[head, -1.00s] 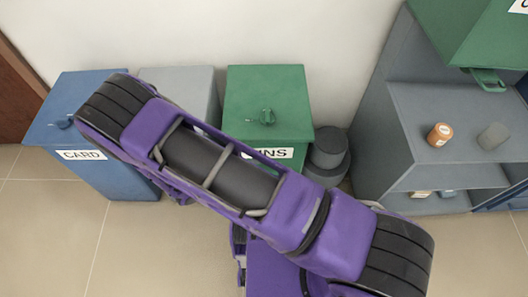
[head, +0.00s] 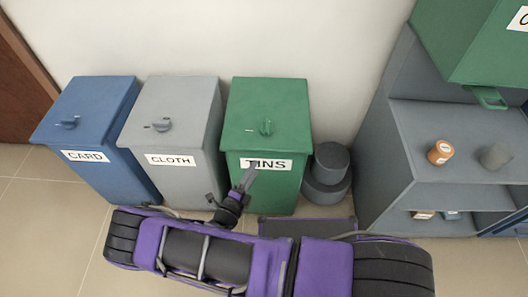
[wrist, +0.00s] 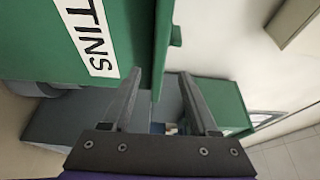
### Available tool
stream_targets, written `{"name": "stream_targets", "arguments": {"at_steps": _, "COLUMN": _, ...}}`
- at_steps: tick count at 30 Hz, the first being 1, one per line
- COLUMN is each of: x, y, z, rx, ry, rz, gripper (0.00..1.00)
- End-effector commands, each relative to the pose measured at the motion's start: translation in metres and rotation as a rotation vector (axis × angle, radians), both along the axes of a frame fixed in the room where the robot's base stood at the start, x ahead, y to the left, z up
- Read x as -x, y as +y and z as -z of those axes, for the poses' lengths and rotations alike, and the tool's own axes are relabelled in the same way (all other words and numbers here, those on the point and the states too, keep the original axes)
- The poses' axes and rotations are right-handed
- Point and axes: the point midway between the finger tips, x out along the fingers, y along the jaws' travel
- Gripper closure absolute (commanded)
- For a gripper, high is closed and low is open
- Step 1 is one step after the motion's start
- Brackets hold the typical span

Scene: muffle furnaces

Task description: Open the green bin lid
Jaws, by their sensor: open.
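The green bin (head: 285,190) stands against the wall with a "TINS" label on its front. Its lid (head: 250,98) is shut and has a small green knob (head: 266,128) near the front edge. My gripper (head: 250,170) is in front of the bin at label height, below the lid's front edge, and hides part of the label. In the wrist view my gripper (wrist: 161,74) is open with nothing held between its fingers. There the bin's labelled front (wrist: 45,55) fills the upper left, and the lid's edge (wrist: 162,45) runs down towards the gap between the fingers. I cannot tell whether they touch.
A grey "CLOTH" bin (head: 180,100) and a blue "CARD" bin (head: 105,100) stand to the left. Dark grey round containers (head: 328,175) stand close on the right, beside a grey shelf unit (head: 400,190). A green box (head: 470,45) is above the shelf.

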Motion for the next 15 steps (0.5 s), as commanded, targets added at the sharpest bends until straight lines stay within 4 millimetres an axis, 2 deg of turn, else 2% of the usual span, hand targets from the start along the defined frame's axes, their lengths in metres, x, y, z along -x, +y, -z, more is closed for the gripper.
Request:
{"name": "stream_targets", "arguments": {"at_steps": 6, "x": -0.043, "y": -0.021, "z": 0.000, "rx": 0.000, "ry": -0.001, "rz": 0.003, "gripper": 0.40}}
{"name": "stream_targets", "arguments": {"at_steps": 10, "x": -0.063, "y": -0.029, "z": 0.000, "rx": -0.001, "ry": 0.000, "rz": 0.002, "gripper": 0.40}}
{"name": "stream_targets", "arguments": {"at_steps": 15, "x": -0.078, "y": -0.036, "z": 0.000, "rx": -0.002, "ry": 0.000, "rz": 0.001, "gripper": 0.40}}
